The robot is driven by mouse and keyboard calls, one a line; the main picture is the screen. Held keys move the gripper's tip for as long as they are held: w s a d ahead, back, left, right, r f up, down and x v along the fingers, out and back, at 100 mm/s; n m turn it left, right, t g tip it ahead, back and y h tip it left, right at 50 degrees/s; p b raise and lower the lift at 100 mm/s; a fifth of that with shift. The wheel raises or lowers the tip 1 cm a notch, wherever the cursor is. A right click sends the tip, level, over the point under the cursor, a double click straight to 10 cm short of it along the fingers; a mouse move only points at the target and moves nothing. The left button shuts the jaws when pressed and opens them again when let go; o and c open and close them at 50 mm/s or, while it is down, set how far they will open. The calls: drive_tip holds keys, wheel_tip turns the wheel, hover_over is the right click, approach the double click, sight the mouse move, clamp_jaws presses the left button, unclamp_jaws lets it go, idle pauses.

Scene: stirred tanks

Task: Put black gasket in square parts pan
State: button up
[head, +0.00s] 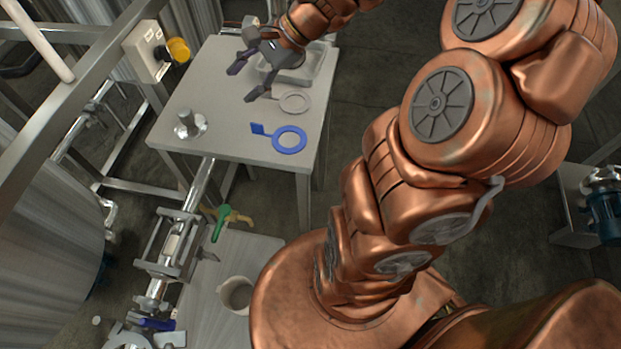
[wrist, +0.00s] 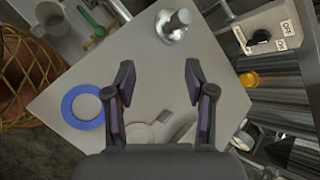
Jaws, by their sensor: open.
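My gripper (head: 243,84) is open and empty above the grey table, with its two dark fingers spread; they also show in the wrist view (wrist: 158,66). A metal pan (head: 319,64), seemingly the square parts pan, sits at the table's back right, partly hidden behind my gripper. I cannot make out a black gasket in either view. A blue ring with a tab (head: 289,140) lies near the table's front right corner and shows left of the fingers in the wrist view (wrist: 68,107). A pale grey ring (head: 306,103) lies between it and the pan.
A steel fitting (head: 188,124) stands near the table's front left. The table's (head: 215,85) middle is clear.

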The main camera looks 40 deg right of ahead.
drive_tip(key=s+a+f+n+g+h, duration=0.1)
drive_tip(key=s+a+n+g+h, duration=0.1)
drive_tip(key=s+a+n, duration=0.4)
drive_tip(key=s+a+f+n+g+h, duration=0.1)
drive_tip(key=s+a+n+g, duration=0.15)
drive_tip(key=s, duration=0.45)
drive_tip(key=s+d+n+g+h, duration=0.1)
drive_tip(key=s+d+n+h, duration=0.1)
drive_tip(key=s, duration=0.4)
drive_tip(key=s+d+f+n+h, duration=0.1)
drive_tip(key=s+d+n+h, duration=0.2)
drive_tip(key=s+n, duration=0.2)
drive_tip(key=shift+s+f+g, duration=0.25)
drive_tip(key=shift+s+g, duration=0.1)
drive_tip(key=shift+s, duration=0.3)
drive_tip(key=shift+n, duration=0.25)
